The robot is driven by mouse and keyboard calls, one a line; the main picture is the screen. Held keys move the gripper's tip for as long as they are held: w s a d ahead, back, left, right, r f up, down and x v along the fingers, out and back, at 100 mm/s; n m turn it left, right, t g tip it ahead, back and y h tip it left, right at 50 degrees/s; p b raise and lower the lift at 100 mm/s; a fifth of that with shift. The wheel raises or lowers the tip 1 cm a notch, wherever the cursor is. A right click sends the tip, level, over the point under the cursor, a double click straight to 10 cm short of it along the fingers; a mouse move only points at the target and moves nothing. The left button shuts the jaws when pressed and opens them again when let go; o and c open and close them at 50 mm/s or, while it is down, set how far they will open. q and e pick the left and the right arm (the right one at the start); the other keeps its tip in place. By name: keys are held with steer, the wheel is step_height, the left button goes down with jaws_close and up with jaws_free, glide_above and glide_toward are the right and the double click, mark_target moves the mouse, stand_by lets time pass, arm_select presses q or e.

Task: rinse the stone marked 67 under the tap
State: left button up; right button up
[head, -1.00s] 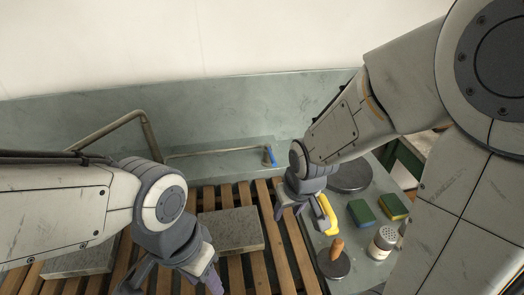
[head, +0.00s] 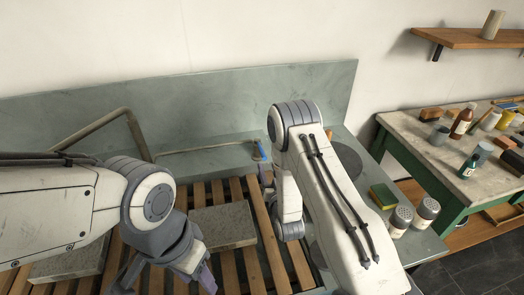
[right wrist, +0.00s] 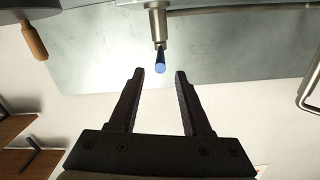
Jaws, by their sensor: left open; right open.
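Two grey stones lie on the wooden slats: one (head: 224,227) in the middle and one (head: 68,264) at the lower left, partly behind my left arm. No number is readable on either. A tap pipe (head: 135,128) bends over the slats, and a blue-tipped lever (head: 260,148) stands at the back. My left gripper (head: 165,284) is open and empty near the slats, left of the middle stone. My right gripper (right wrist: 158,74) is open; the blue tip (right wrist: 160,68) shows ahead, between its fingertips. In the head view its jaws are mostly hidden by my right arm.
A green and yellow sponge (head: 382,196) and two shakers (head: 400,221) stand on the right ledge, near a dark round disc (head: 345,160). A table (head: 446,158) with bottles stands further right. A wooden handle (right wrist: 33,40) shows in the right wrist view.

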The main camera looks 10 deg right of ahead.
steer(key=p, duration=0.3)
glide_toward(259, 141)
steer(key=w, duration=0.4)
steer(key=shift+w+f, duration=0.2)
steer(key=shift+w, duration=0.15)
steer(key=shift+c, duration=0.2)
jaws_close()
stand_by(0.9)
